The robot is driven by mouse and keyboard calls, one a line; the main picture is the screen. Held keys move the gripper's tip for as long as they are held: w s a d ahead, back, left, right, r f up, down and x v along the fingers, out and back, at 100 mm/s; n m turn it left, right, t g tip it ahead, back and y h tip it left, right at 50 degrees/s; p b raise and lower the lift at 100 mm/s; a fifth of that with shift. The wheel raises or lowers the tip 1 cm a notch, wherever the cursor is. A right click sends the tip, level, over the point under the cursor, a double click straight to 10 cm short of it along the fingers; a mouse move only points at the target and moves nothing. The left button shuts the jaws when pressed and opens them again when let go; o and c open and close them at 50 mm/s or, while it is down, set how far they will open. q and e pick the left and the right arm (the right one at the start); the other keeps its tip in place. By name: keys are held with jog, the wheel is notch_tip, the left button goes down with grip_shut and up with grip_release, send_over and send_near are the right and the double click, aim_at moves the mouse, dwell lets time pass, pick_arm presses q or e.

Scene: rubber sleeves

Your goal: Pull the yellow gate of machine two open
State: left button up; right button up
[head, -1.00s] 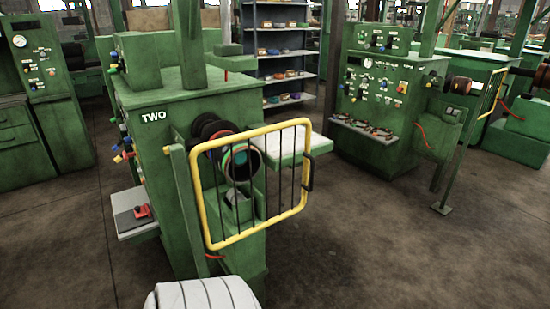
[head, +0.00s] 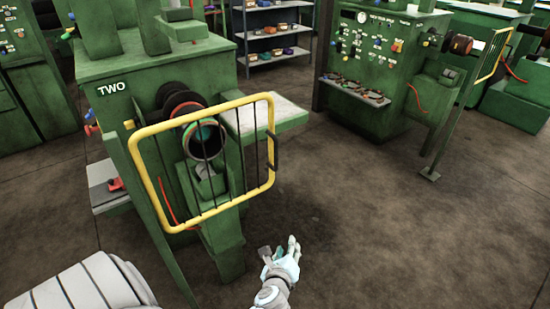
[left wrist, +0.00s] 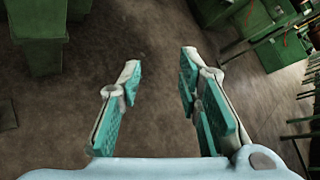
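Machine two (head: 165,70) is a green machine marked TWO at the left of the head view. Its yellow gate (head: 149,185), a rounded frame with thin dark bars, stands across the front of the round dark spindle parts. The gate's left side is beside a green post, and a black handle (head: 274,152) is on its right side. My left gripper (head: 279,247) is below and slightly right of the handle, apart from the gate. In the left wrist view its teal-padded fingers (left wrist: 160,60) are spread with nothing between them. My right gripper is not in view.
A pale-topped shelf (head: 265,118) juts out behind the gate's right side. Another green machine (head: 385,60) with its own yellow gate (head: 494,55) stands at the right. A shelf rack (head: 277,35) is at the back. The floor (head: 360,220) right of the gate is clear.

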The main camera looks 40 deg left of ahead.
pick_arm(q)
notch_tip(320, 180, up, 12)
jog(key=w+a+m+t+y, duration=0.2)
jog(key=m, duration=0.1)
jog(key=m+y, duration=0.2)
jog(key=y, duration=0.1)
send_near(276, 153)
jog(key=shift+t+y, duration=0.3)
jog(key=x, duration=1)
jog(key=shift+w+a+f+b, duration=0.2)
jog(key=shift+a+f+b, duration=0.05)
jog(key=shift+f+b, duration=0.1)
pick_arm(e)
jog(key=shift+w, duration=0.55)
pick_arm(q)
grip_shut()
